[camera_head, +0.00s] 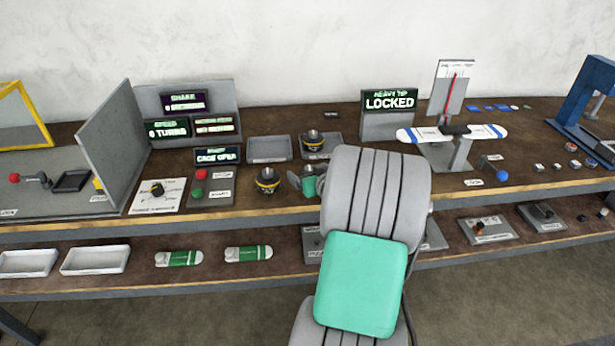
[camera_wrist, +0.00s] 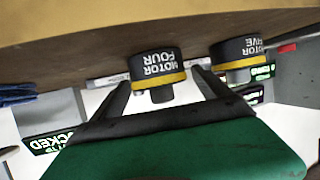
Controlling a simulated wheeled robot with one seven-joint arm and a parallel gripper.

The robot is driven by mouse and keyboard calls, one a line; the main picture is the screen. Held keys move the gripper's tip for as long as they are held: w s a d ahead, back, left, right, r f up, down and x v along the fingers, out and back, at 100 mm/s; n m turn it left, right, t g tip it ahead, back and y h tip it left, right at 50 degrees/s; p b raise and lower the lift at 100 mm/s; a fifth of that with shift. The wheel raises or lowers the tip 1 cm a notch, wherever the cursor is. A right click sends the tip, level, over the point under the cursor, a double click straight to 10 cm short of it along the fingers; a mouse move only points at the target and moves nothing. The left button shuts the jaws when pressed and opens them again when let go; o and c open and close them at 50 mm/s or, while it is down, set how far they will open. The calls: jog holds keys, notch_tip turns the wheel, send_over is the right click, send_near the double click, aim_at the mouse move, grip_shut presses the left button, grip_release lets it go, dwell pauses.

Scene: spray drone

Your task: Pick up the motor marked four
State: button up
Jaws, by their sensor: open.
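The motor marked four (camera_wrist: 158,68), a short black cylinder with a yellow band, shows upside down in the wrist view. It sits between the two fingers of my gripper (camera_wrist: 165,88), which are spread with a finger on each side; I cannot tell whether either touches it. A second black motor (camera_wrist: 238,50), its marking partly readable as five, stands to its right there. In the head view my gripper (camera_head: 308,182) is low over the bench near the front edge, hiding most of what is between its fingers. The neighbouring motor (camera_head: 268,181) stands just left of it.
Behind my gripper, another motor (camera_head: 312,141) sits in a grey tray (camera_head: 335,147), beside an empty tray (camera_head: 269,149). A LOCKED sign (camera_head: 389,102) stands behind right. A box with red and green buttons (camera_head: 213,190) is left. The bench's front edge (camera_head: 240,215) is close.

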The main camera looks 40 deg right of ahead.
jog(key=x, duration=0.2)
jog(key=shift+w+f, duration=0.15)
jog(key=shift+w, duration=0.1)
jog(key=shift+c, duration=0.5)
grip_shut()
